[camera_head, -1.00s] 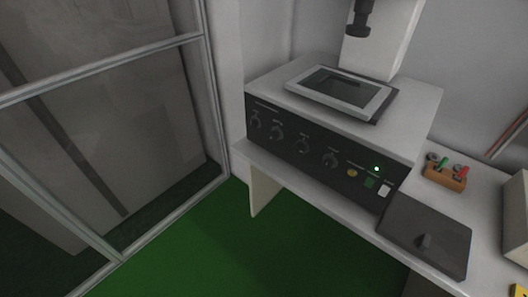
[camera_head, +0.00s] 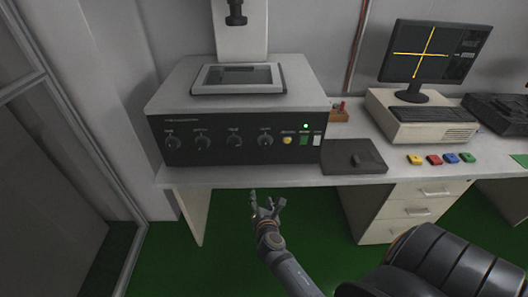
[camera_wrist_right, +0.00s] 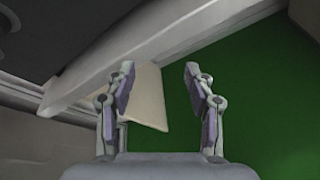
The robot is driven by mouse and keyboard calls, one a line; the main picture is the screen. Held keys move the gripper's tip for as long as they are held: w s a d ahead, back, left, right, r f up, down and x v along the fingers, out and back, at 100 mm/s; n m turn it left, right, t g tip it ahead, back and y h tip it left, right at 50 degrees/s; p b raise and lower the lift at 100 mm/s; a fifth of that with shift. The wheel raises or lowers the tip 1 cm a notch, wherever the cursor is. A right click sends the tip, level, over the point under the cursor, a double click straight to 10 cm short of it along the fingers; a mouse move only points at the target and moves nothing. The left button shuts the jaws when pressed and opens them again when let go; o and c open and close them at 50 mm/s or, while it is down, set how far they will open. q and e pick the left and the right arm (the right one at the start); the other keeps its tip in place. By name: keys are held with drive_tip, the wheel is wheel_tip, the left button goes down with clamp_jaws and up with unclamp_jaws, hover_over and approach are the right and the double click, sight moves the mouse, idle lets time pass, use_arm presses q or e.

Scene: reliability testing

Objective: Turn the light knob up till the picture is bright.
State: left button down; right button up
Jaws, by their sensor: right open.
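The black front panel of the measuring machine (camera_head: 220,158) carries a row of several dark knobs, among them the leftmost knob (camera_head: 172,143) and the rightmost knob (camera_head: 265,141). Their labels are too small to read. The monitor (camera_head: 430,58) shows a yellow cross on a dark screen. My right gripper (camera_head: 266,199) is open and empty, in front of and below the table edge, apart from the knobs. In the right wrist view its two fingers (camera_wrist_right: 158,85) stand wide apart with nothing between them. My left gripper is not in view.
The white table's front edge (camera_head: 240,178) lies between my right gripper and the panel. A dark pad (camera_head: 340,166) lies right of the machine. Several coloured buttons (camera_head: 437,159) sit below the computer. A black chair (camera_head: 440,265) stands at the lower right. A glass partition frame (camera_head: 85,130) stands left.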

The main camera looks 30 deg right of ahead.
sight(266, 146)
wheel_tip(266, 146, up, 15)
drive_tip(key=d+n+t+h, duration=0.2)
drive_tip(key=d+n+h, duration=0.1)
drive_tip(key=n+h, duration=0.1)
drive_tip(key=shift+t+y, duration=0.3)
drive_tip(key=shift+y, duration=0.1)
drive_tip(key=x, duration=1)
drive_tip(key=shift+w+p, duration=0.3)
drive_tip(key=shift+p, duration=0.05)
clamp_jaws()
